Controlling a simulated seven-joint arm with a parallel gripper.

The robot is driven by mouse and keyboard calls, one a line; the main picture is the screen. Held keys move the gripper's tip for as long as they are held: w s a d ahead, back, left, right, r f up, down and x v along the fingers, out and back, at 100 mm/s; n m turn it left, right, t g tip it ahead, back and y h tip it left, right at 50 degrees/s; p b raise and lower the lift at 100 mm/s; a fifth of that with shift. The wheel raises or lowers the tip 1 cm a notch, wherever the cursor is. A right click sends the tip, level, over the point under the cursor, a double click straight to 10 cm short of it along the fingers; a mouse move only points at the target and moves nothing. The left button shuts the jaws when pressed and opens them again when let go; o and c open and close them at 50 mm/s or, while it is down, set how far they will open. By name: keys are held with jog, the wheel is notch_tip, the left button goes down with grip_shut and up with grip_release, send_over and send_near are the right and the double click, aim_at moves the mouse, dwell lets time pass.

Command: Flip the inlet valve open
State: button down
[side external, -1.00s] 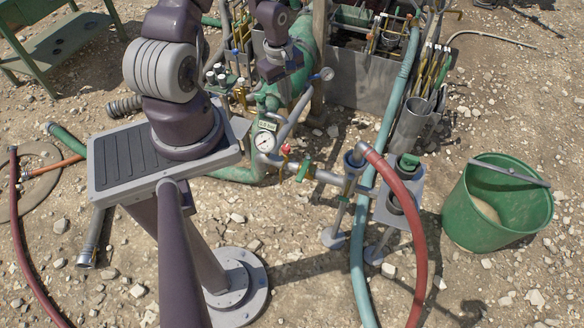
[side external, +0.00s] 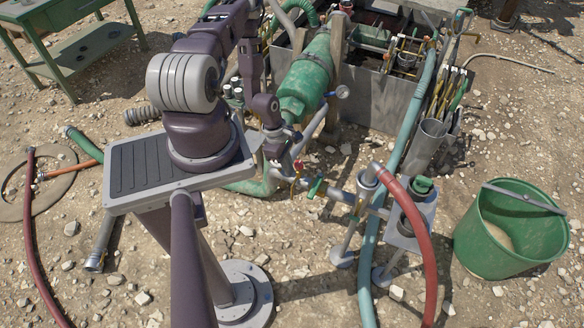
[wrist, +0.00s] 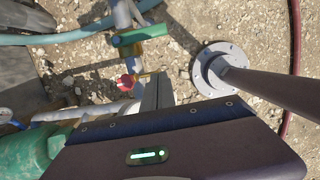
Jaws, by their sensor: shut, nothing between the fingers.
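A small valve with a red handle (side external: 298,168) sits on the pipe right of my gripper, and its red handle also shows in the wrist view (wrist: 126,82). A second valve with a green lever (side external: 316,187) is further right along the same pipe. The green lever lies across the pipe in the wrist view (wrist: 140,36). I cannot tell which of them is the inlet valve. My gripper (side external: 275,162) is low beside the pipe, left of the red handle. Its fingers (wrist: 157,92) are shut and empty, close to the red handle; contact cannot be told.
The green pump body (side external: 308,78) stands behind my gripper. A red hose (side external: 418,235) and a pale green hose (side external: 368,255) run right of the valves. A green bucket (side external: 510,235) stands at the far right. Stony ground in front is mostly clear.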

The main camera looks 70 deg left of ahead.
aim_at(316, 186)
jog(key=w+d+f, duration=0.4)
jog(key=f, duration=0.2)
